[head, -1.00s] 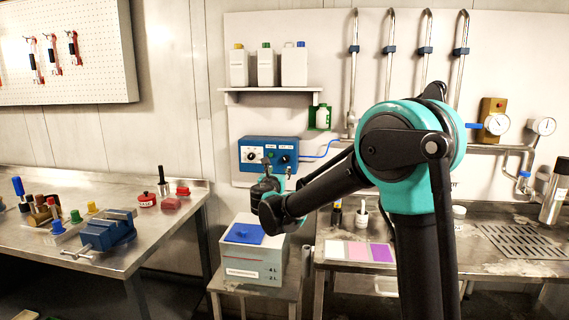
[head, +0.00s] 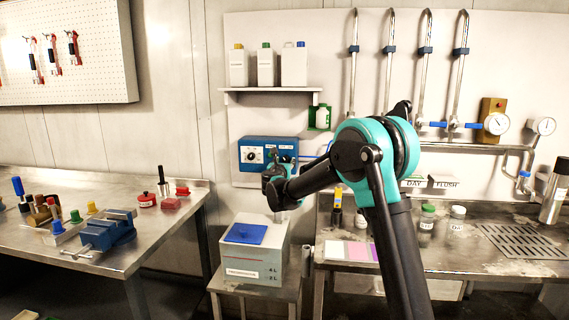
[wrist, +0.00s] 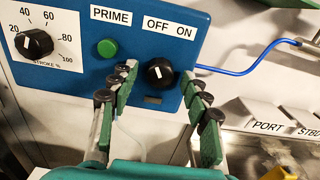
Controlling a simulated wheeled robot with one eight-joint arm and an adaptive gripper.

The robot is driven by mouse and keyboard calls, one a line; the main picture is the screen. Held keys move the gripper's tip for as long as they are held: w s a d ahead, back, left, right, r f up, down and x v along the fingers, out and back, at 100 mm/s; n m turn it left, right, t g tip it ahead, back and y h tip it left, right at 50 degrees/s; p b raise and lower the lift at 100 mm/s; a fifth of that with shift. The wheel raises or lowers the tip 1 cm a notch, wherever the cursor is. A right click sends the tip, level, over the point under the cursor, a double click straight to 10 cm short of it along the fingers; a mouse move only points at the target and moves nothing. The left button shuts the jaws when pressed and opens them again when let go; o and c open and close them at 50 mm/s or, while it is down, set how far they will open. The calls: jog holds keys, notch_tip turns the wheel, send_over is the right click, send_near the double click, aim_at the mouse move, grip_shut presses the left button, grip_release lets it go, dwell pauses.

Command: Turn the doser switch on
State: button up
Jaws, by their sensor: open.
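The blue doser box (head: 256,147) is mounted on the wall panel, above the grey tank with the blue lid. In the wrist view the doser switch (wrist: 158,72) is a black round knob with a white pointer mark, under the labels OFF and ON. The mark points up and to the left, towards OFF. My gripper (wrist: 160,97) is open, with its green-padded fingers on either side of the knob. Whether the pads touch the knob cannot be told. In the head view my gripper (head: 278,170) is in front of the box and hides the switch.
A black stroke dial (wrist: 34,43) and a green PRIME button (wrist: 107,48) are on the same box, left of the switch. A blue tube (wrist: 245,70) leaves the box's right side. The shelf with bottles (head: 270,89) is above.

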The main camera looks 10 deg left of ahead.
grip_shut()
jog(key=shift+m, duration=0.3)
jog(key=m, duration=1.1)
dwell(0.4)
jog(key=shift+m, duration=0.3)
grip_release()
